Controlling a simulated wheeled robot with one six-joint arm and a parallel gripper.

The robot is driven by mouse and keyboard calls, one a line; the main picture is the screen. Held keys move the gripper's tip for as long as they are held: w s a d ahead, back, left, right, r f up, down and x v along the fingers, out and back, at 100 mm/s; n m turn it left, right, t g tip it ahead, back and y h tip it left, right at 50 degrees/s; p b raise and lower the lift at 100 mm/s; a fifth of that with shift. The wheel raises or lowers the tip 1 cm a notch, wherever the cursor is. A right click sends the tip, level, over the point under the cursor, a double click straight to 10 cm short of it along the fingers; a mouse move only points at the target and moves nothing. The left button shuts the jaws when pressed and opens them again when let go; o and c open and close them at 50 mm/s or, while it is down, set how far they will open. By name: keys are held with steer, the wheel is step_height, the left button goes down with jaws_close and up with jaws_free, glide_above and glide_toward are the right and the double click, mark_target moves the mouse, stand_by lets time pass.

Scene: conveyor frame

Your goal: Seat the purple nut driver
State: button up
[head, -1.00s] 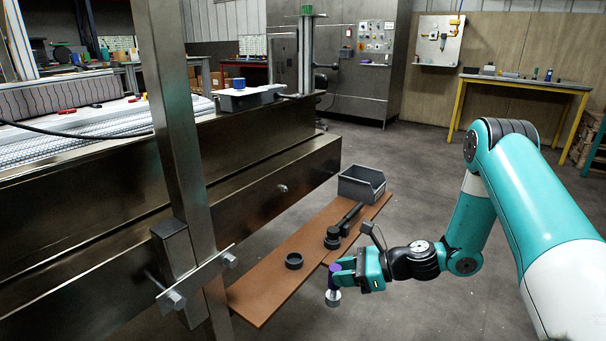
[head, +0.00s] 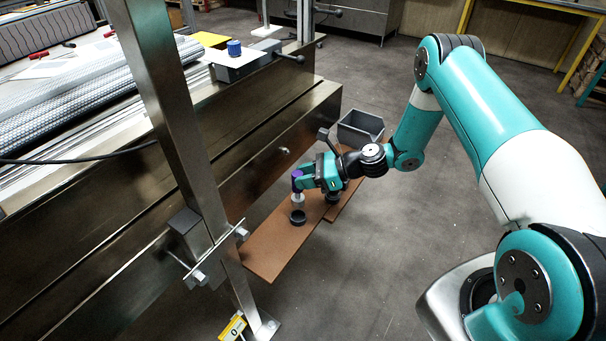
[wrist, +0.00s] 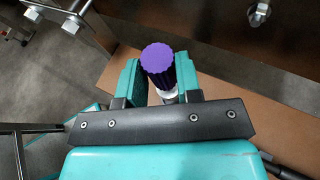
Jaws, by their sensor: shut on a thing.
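My gripper (head: 302,182) is shut on the purple nut driver (head: 296,175). In the wrist view the driver's ribbed purple handle (wrist: 158,60) stands between the two teal fingers, with a bit of its pale shaft showing below. In the head view the driver hangs upright, its silver lower end pointing down. A black ring-shaped holder (head: 298,218) sits on the brown shelf (head: 270,250) directly below. The silver end is just above or at the ring's opening; I cannot tell whether it has entered.
Another dark round holder (head: 333,199) is partly hidden behind my gripper. A grey bin (head: 360,130) stands at the shelf's far end. The steel post (head: 178,130) and its clamp bolts (head: 241,232) rise at left, and the conveyor's steel side (head: 240,150) runs behind the shelf.

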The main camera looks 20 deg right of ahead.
mark_target(301, 197)
steer(key=shift+f+b, duration=1.55)
steer(key=shift+f, duration=0.6)
steer(key=shift+f, duration=0.15)
steer(key=shift+f+b, duration=1)
steer(key=shift+f, duration=0.4)
steer(key=o, duration=1)
steer(key=p+v, duration=0.1)
steer(key=v, duration=1.6)
steer(key=shift+s+d, duration=0.15)
steer(key=shift+s, duration=0.05)
steer(key=shift+r, duration=0.2)
